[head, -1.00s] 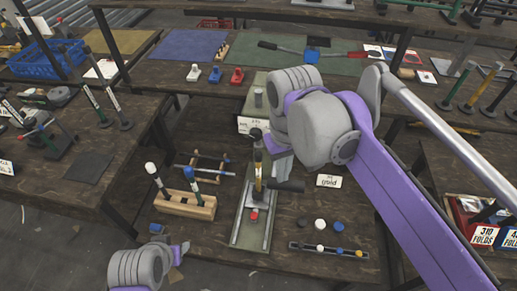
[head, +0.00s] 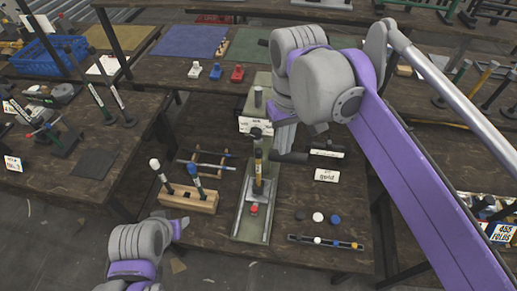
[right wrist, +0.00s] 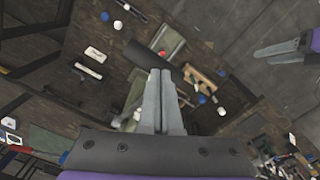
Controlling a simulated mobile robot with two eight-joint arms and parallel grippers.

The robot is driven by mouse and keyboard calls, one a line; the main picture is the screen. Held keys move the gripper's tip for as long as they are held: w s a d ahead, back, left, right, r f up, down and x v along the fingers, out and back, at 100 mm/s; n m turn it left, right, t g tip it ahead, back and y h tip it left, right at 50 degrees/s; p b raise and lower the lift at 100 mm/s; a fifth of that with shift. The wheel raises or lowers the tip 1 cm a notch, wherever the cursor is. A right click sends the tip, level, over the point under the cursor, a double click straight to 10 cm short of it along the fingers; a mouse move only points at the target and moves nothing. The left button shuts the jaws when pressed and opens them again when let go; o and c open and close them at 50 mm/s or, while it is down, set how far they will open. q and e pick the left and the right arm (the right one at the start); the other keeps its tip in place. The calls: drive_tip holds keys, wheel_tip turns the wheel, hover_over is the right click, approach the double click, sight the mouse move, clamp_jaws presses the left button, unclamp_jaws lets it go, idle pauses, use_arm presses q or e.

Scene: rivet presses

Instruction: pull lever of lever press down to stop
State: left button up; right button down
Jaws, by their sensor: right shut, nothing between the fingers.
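The lever press stands on a long green base plate (head: 241,222) on the lower bench, with a yellow-and-black upright (head: 258,170) and a red piece (head: 254,209) at its front. A dark cylindrical handle (head: 293,157) lies across, right of the upright; it also shows in the right wrist view (right wrist: 150,60). My right gripper (head: 284,137) points down with its fingertips close to this handle. Its fingers (right wrist: 168,75) are shut with nothing between them; I cannot tell whether they touch the handle. My left gripper (head: 180,227) is low at the left, away from the press; its finger gap is unclear.
A wooden block (head: 187,198) with two upright handles stands left of the press. A dark rail (head: 326,242) with coloured knobs lies at right, behind it loose caps (head: 318,217) and a white label (head: 327,175). Red, blue and white small items stand on the shelf behind.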

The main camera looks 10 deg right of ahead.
use_arm(q)
drive_tip(key=shift+w+r, duration=0.45)
drive_tip(key=shift+r, duration=0.15)
use_arm(e)
wheel_tip(320, 180, up, 9)
drive_tip(key=w, duration=0.2)
drive_tip(key=shift+w+d+r, duration=0.15)
drive_tip(key=shift+d+r, duration=0.05)
drive_tip(key=shift+d, duration=0.15)
idle(0.6)
